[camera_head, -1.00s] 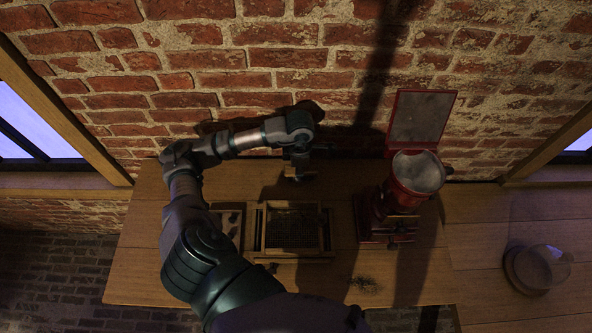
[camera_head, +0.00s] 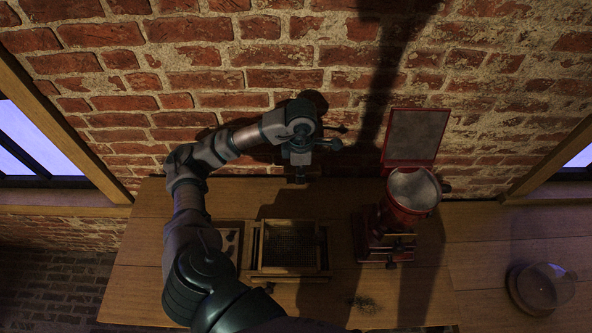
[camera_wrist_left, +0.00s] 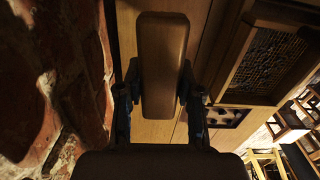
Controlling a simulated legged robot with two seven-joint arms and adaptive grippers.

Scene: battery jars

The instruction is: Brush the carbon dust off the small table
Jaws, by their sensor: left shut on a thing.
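The small wooden table (camera_head: 140,270) stands against the brick wall. A dark patch, which looks like the carbon dust (camera_head: 363,303), lies near its front edge, right of the middle. My left gripper (camera_head: 300,172) is at the table's back edge, close to the wall and well behind the patch. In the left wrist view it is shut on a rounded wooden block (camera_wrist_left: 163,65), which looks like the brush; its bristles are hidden. The brush is hard to make out in the head view. My right gripper is not in view.
A wooden box with a dark mesh (camera_head: 290,245) stands mid-table, beside a small tray (camera_head: 229,243) partly behind my arm. A red machine with a hopper (camera_head: 412,190) stands at the right. A glass dome on a round base (camera_head: 540,288) is further right.

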